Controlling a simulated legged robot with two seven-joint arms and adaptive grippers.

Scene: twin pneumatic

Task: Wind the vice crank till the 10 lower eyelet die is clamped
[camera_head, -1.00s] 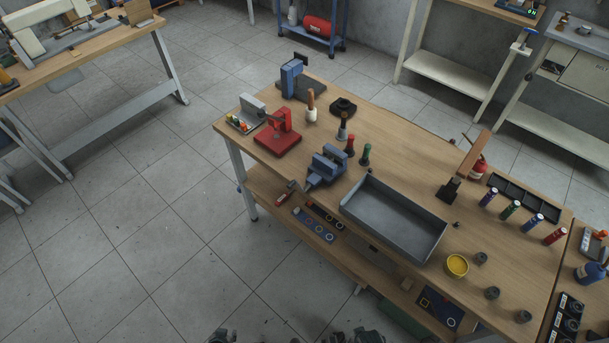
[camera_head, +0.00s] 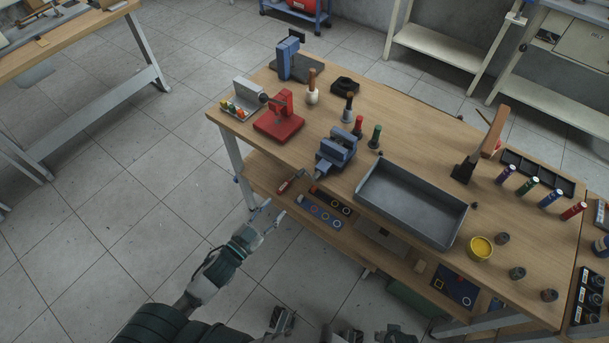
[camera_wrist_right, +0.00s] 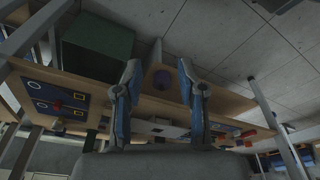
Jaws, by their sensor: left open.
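The blue vice (camera_head: 337,150) stands at the front edge of the wooden bench, left of the grey tray. My left gripper (camera_head: 275,210) is open and empty, over the floor in front of the bench, left of and nearer than the vice. My right gripper (camera_wrist_right: 160,82) shows in the right wrist view with its two blue-grey fingers apart and nothing between them.
A red press (camera_head: 280,118) stands left of the vice. Green and red handled tools (camera_head: 375,137) stand behind it. The grey tray (camera_head: 412,205) is to its right, with grey cylinders (camera_head: 517,273) further right. A lower shelf (camera_head: 265,178) holds tools.

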